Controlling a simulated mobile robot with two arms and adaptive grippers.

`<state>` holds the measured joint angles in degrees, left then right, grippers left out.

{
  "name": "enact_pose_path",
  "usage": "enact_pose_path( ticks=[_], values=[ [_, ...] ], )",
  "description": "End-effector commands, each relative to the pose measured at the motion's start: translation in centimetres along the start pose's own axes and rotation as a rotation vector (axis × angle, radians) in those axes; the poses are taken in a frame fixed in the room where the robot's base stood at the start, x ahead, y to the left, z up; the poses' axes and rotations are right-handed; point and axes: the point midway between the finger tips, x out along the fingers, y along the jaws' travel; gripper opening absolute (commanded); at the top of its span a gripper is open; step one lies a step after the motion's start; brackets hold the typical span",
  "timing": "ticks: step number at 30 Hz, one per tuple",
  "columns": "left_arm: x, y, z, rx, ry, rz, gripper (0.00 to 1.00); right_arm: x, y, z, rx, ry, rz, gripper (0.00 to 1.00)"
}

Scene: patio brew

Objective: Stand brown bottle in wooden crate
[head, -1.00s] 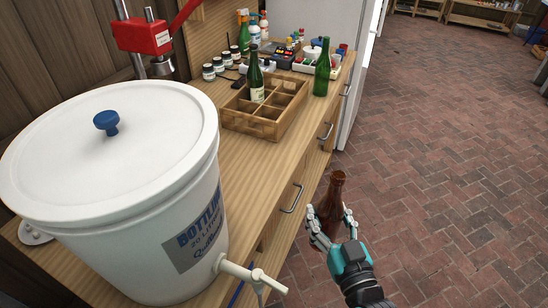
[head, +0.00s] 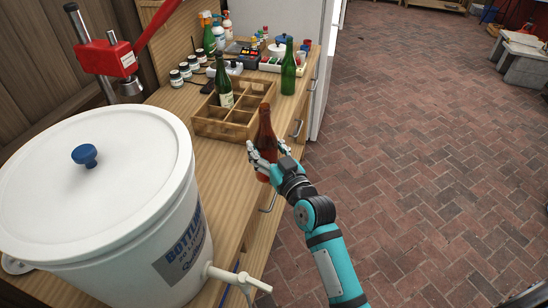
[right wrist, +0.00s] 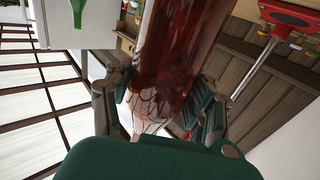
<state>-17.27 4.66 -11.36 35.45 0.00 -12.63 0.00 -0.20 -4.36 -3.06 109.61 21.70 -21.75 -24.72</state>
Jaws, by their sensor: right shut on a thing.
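The brown bottle (head: 265,130) is upright in my right gripper (head: 264,163), in front of the crate's near right corner in the head view. The gripper is shut around its lower body. In the right wrist view the brown bottle (right wrist: 178,45) fills the middle between the fingers (right wrist: 165,105). The wooden crate (head: 213,128) stands on the bench and has several compartments. A green bottle with a pale label (head: 224,85) stands in a left compartment; the front and right compartments that show look empty. The bottle hides part of the crate's right side. My left gripper is not in view.
A large white lidded bucket (head: 110,190) with a tap (head: 238,278) fills the left front of the bench. A green bottle (head: 288,70) stands right of the crate near the bench edge. Small jars (head: 185,72) and a red capper (head: 112,60) are behind.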

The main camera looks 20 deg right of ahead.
Motion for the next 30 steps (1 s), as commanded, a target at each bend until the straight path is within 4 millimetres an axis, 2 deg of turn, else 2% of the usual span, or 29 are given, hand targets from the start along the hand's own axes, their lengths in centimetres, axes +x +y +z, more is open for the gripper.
enact_pose_path(
  ticks=[1,6,12,17,24,30],
  values=[
    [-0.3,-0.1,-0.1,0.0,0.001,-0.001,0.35,1.3,0.1,-0.4,0.002,0.007,0.001,0.14],
    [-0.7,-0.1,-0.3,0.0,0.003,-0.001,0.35,4.9,0.2,0.0,0.0,0.007,0.001,0.14],
    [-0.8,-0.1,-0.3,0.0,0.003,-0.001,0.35,7.6,0.3,0.3,-0.001,0.007,0.001,0.14],
    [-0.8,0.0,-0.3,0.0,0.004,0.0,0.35,8.2,0.3,0.7,0.0,0.006,0.001,0.14],
    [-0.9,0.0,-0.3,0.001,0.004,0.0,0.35,8.2,0.3,3.5,-0.001,0.003,0.0,0.14],
    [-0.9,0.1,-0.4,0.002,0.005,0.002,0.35,8.2,0.4,4.0,0.0,0.006,0.002,0.14]
  ],
)
